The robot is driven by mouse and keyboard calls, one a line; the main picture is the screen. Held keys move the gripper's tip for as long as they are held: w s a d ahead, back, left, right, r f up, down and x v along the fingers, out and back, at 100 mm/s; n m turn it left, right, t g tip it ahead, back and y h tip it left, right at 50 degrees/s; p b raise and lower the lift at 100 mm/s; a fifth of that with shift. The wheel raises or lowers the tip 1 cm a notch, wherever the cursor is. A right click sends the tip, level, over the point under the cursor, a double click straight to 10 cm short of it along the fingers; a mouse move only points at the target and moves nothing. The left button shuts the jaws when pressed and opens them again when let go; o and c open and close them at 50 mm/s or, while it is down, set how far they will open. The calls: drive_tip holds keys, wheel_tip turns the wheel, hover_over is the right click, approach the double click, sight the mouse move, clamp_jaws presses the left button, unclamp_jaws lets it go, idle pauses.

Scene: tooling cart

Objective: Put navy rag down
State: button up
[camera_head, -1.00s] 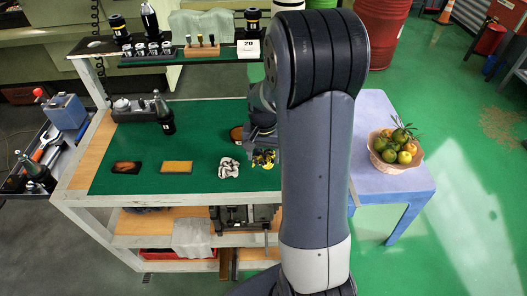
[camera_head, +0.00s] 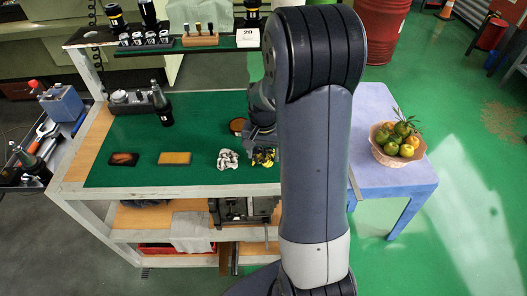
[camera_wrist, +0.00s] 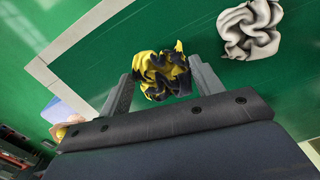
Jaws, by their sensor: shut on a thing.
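The navy rag (camera_head: 263,157) is a crumpled dark navy and yellow cloth at the front right of the green mat, partly hidden by my arm in the head view. In the wrist view the rag (camera_wrist: 160,72) sits between the two fingers of my gripper (camera_wrist: 164,82), which is shut on it. The green mat lies behind it there. I cannot tell whether the rag touches the mat. My gripper (camera_head: 262,140) is mostly hidden by my arm in the head view.
A white and grey crumpled rag (camera_head: 228,159) lies just left of the held one. A yellow-tan block (camera_head: 174,158), a dark brown block (camera_head: 124,159) and a round brown thing (camera_head: 237,126) lie on the mat (camera_head: 200,115). A fruit basket (camera_head: 393,158) stands on the lilac table.

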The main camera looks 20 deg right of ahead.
drive_tip(key=shift+f+b, duration=0.45)
drive_tip(key=shift+f, duration=0.2)
idle(0.3)
drive_tip(key=o, duration=1)
wheel_tip(320, 180, up, 11)
drive_tip(key=shift+f, duration=0.1)
